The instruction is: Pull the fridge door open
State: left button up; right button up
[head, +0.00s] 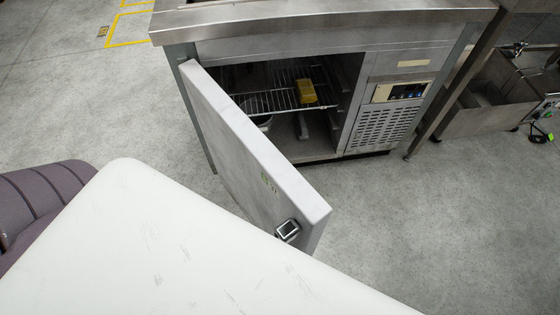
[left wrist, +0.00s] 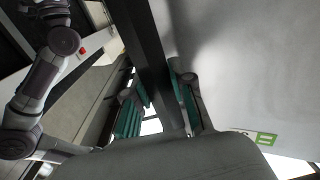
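The fridge (head: 410,62) is a steel under-counter unit at the top of the head view. Its door (head: 262,150) stands wide open, hinged at the left and swung out toward me. The top of the handle (head: 288,229) shows near the door's free end. In the left wrist view the handle is a dark upright bar (left wrist: 150,50) beside the pale door face (left wrist: 240,70) with a green label. My left gripper (left wrist: 160,102) has its teal-padded fingers close on both sides of this bar, shut on it. In the head view the left gripper is hidden. My right gripper is not seen.
Inside the fridge are wire shelves (head: 262,101) with a yellow item (head: 306,91). A steel sink-like unit (head: 485,105) stands at the right. The floor (head: 440,220) right of the door is clear. A large white surface fills the foreground and hides what is below.

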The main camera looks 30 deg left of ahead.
pick_arm(q)
jog(key=shift+o, duration=1.4)
jog(key=v, duration=1.2)
